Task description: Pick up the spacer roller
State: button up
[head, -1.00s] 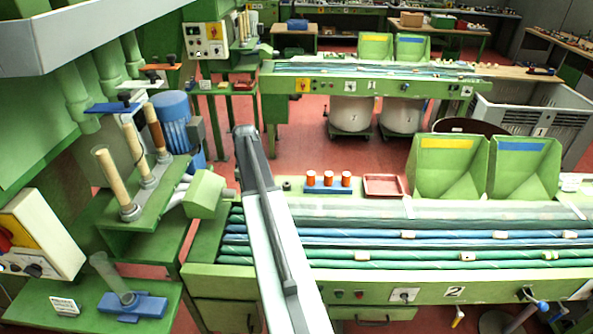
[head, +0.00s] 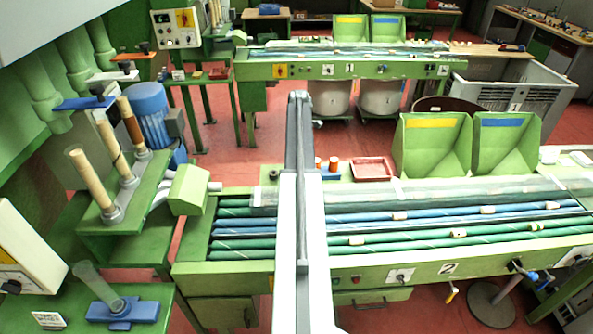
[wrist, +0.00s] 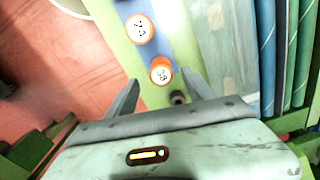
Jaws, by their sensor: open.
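A small dark roller (head: 273,175), which looks like the spacer roller, stands on the green machine's back ledge at its left end. In the wrist view it (wrist: 178,97) shows just beyond my gripper's body, between the jaw lines and nearer the right finger. My gripper (wrist: 160,79) is open, with its two grey fingers apart and nothing held. The fingers seem above the ledge; their exact height is unclear. In the head view my arm hides the gripper.
Orange-topped cylinders (head: 333,163) stand in a blue holder beside the dark roller; one (wrist: 161,71) lies close between my fingertips in the wrist view. A red tray (head: 371,169) and green hoppers (head: 432,145) are further right. A green motor housing (head: 187,190) is to the left.

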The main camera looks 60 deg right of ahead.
notch_tip(320, 180, down, 5)
jog(key=b, duration=0.3)
jog(key=shift+a+r+b, duration=0.1)
jog(key=shift+b, duration=0.3)
jog(key=shift+r, duration=0.2)
jog(key=shift+c, duration=0.5)
grip_shut()
jog(key=shift+r+p, duration=0.15)
jog(key=shift+p, duration=0.15)
notch_tip(320, 180, up, 4)
jog(key=p, duration=0.3)
jog(key=shift+p, duration=0.4)
jog(key=s+a, duration=1.1)
jog(key=shift+s+a+r+p, duration=0.2)
jog(key=shift+r+p, duration=0.15)
jog(key=shift+p, duration=0.1)
